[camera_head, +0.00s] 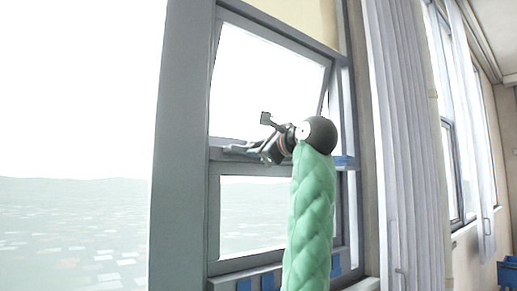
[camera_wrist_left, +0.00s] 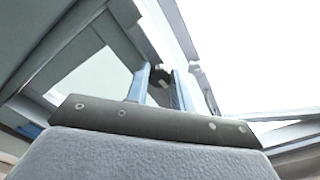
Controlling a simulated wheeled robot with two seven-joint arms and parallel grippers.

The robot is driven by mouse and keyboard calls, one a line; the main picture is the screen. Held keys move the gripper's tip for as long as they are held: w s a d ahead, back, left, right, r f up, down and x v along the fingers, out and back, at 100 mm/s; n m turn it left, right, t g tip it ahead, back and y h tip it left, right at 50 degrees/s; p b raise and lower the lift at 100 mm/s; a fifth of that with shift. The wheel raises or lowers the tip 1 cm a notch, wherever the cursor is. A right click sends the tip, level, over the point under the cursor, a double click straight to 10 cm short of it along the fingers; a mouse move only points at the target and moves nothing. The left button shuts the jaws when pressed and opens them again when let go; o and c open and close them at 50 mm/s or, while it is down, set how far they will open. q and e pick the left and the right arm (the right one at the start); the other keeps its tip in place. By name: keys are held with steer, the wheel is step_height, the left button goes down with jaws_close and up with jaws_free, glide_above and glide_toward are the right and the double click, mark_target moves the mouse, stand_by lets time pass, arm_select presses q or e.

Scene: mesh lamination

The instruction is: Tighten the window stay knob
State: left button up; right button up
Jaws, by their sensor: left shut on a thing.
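My left gripper (camera_head: 268,152) is at the middle rail of the window frame, at the lower edge of the tilted upper sash (camera_head: 268,75). In the left wrist view its two bluish fingers (camera_wrist_left: 160,88) are close together on a small dark piece, which looks like the window stay knob (camera_wrist_left: 160,76). The gripper is shut on it. In the head view the knob is hidden by the gripper and wrist. A grey stay part (camera_head: 236,149) shows along the rail, left of the fingers. My right gripper is in neither view.
The grey window post (camera_head: 181,150) stands left of the gripper. A lower pane (camera_head: 252,215) sits below the rail. A pale curtain (camera_head: 395,150) hangs to the right of my arm. A blue bin (camera_head: 508,272) is at the far right.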

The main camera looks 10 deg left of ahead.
arm_select(q)
steer(key=shift+f+m, duration=0.1)
steer(key=shift+m, duration=0.9)
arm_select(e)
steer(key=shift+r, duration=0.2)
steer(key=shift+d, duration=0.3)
arm_select(q)
steer(key=o, duration=1)
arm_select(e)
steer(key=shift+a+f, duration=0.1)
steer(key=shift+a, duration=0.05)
arm_select(q)
steer(key=b+v, duration=0.2)
steer(key=v, duration=0.5)
steer(key=shift+s+d, duration=0.25)
steer(key=shift+d, duration=0.15)
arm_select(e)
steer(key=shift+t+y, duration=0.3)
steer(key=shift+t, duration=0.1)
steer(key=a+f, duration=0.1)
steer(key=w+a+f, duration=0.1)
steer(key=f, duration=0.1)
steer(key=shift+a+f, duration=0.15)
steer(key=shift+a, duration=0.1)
